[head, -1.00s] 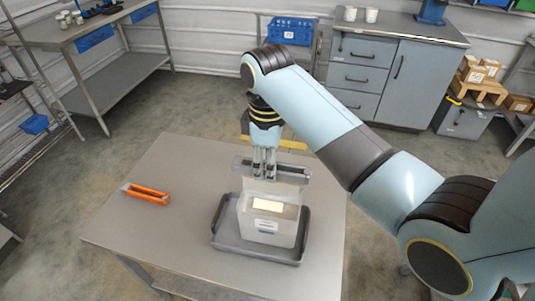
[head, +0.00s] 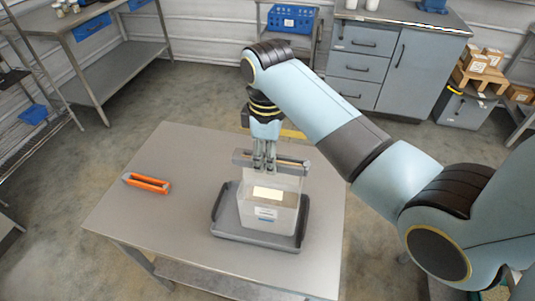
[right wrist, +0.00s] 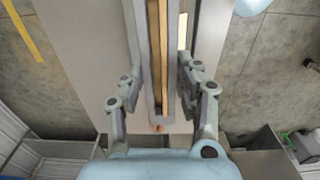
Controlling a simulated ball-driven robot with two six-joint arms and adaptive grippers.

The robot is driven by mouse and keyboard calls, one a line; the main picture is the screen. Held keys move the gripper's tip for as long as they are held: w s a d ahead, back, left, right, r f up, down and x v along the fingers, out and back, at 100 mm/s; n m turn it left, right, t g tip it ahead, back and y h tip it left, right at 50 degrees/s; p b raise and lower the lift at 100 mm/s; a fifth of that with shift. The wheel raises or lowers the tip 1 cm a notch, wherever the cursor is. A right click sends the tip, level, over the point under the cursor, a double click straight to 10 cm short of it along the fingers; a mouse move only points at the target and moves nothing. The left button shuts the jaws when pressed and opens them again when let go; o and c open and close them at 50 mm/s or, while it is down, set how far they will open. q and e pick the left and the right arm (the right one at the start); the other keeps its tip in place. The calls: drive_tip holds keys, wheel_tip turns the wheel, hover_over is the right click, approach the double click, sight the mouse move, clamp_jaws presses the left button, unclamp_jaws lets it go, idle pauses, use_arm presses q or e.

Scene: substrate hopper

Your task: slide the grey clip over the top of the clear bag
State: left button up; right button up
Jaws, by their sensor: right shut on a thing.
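The grey clip (head: 240,158) is a long bar held level at the top of the clear bag (head: 289,214). My right gripper (head: 265,166) points down and is shut on the clip near its middle. In the right wrist view the clip (right wrist: 153,60) runs lengthwise between the two fingers, with a tan strip along its inside. The bag stands upright with a pale label on its front. Its upper part reaches up to the clip in the head view; I cannot tell whether its top edge is inside the clip. My left gripper is not in view.
The bag stands in a dark grey tray (head: 223,233) on the metal table (head: 150,235). An orange clip-like piece (head: 147,183) lies on the table to the left, with bare table around it. Cabinets (head: 385,65) and a side bench (head: 100,60) stand farther back.

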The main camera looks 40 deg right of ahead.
drive_tip(key=o, duration=1.2)
drive_tip(key=shift+o, duration=0.4)
drive_tip(key=o, duration=0.5)
drive_tip(key=shift+c, duration=0.2)
drive_tip(key=shift+r, duration=3.55)
